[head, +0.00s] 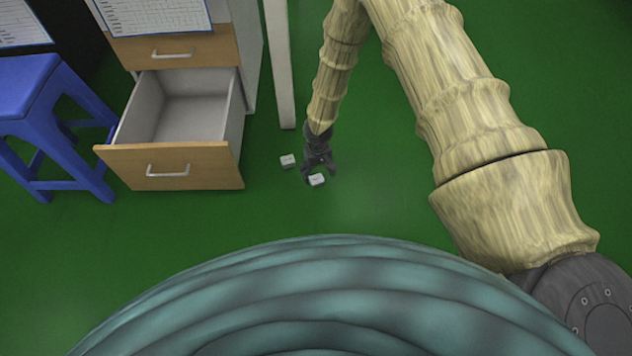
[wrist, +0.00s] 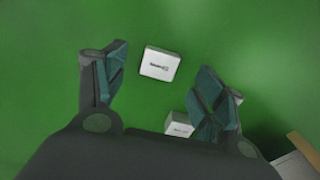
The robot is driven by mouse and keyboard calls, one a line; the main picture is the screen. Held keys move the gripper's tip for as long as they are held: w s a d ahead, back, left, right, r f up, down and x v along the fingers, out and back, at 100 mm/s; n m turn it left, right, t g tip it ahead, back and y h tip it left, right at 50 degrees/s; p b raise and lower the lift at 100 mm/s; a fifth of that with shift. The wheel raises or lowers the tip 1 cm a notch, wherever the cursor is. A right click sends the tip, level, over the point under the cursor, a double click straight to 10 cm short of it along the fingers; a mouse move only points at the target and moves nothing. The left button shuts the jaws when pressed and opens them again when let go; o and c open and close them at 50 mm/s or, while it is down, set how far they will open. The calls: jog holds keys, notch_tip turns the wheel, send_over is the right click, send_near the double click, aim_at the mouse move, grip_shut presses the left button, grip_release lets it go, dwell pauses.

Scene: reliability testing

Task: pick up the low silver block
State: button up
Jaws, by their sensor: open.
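Two small silver-white blocks lie on the green floor. One block (head: 317,180) sits by the fingertips of my gripper (head: 318,170); in the wrist view this block (wrist: 160,63) shows a flat top with dark print, in the gap between the fingers and towards their tips. The other block (head: 288,160) lies to the left, nearer the drawer; in the wrist view it (wrist: 179,125) is partly hidden by the right finger and palm. Which block is lower is hard to tell. My gripper is open, holds nothing and points down.
A cabinet with an open, empty drawer (head: 168,165) stands left of the blocks. A blue stool (head: 45,110) is at the far left. A white leg (head: 279,65) stands behind the blocks. The floor to the right is clear.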

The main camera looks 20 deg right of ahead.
aim_at(317, 180)
jog(key=shift+a+f+b, duration=0.1)
jog(key=shift+f+b, duration=1.45)
jog(key=shift+f, duration=0.9)
jog(key=c, duration=1.1)
